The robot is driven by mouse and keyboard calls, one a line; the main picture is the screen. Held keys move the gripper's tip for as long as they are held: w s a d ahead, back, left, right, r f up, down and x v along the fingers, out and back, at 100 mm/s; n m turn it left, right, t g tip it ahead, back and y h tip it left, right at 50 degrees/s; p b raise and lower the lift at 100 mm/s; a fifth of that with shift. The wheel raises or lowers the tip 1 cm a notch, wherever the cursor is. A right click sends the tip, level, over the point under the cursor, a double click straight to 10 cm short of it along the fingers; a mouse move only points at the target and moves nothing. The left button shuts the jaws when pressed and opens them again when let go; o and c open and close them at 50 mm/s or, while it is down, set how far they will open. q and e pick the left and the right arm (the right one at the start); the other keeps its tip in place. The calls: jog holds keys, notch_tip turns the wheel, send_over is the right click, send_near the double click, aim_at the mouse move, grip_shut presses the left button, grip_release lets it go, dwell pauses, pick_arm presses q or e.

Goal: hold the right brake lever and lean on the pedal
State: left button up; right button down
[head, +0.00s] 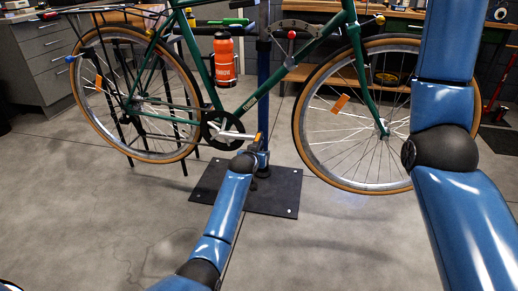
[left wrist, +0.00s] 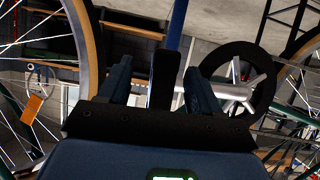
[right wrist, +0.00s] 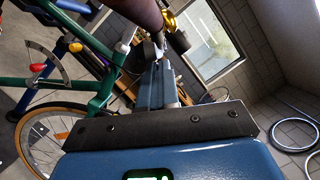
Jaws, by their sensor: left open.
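A green bicycle (head: 262,90) is held on a stand, side on to me. In the head view my left gripper (head: 259,150) is low by the crank (head: 235,135). In the left wrist view its fingers (left wrist: 160,90) are apart, with the black pedal (left wrist: 163,78) between them and the silver crank arm to the right. My right gripper is above the head view's frame. In the right wrist view its fingers (right wrist: 158,72) are close together at the silver right brake lever (right wrist: 157,42), just below the brown handlebar grip (right wrist: 138,12). The contact is partly hidden.
The blue stand post (head: 263,70) rises from a dark floor plate (head: 285,190) beneath the bicycle. An orange bottle (head: 224,60) is behind the frame. A grey drawer cabinet (head: 45,65) and a wooden workbench stand behind. The front floor is clear.

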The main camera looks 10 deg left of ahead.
jog(key=shift+a+f, duration=0.1)
pick_arm(q)
jog(key=shift+a, duration=0.2)
pick_arm(e)
jog(key=d+f, duration=0.3)
jog(key=d, duration=0.2)
jog(key=shift+d+f, duration=0.25)
jog(key=shift+d, duration=0.15)
jog(key=s, duration=1)
dwell(0.4)
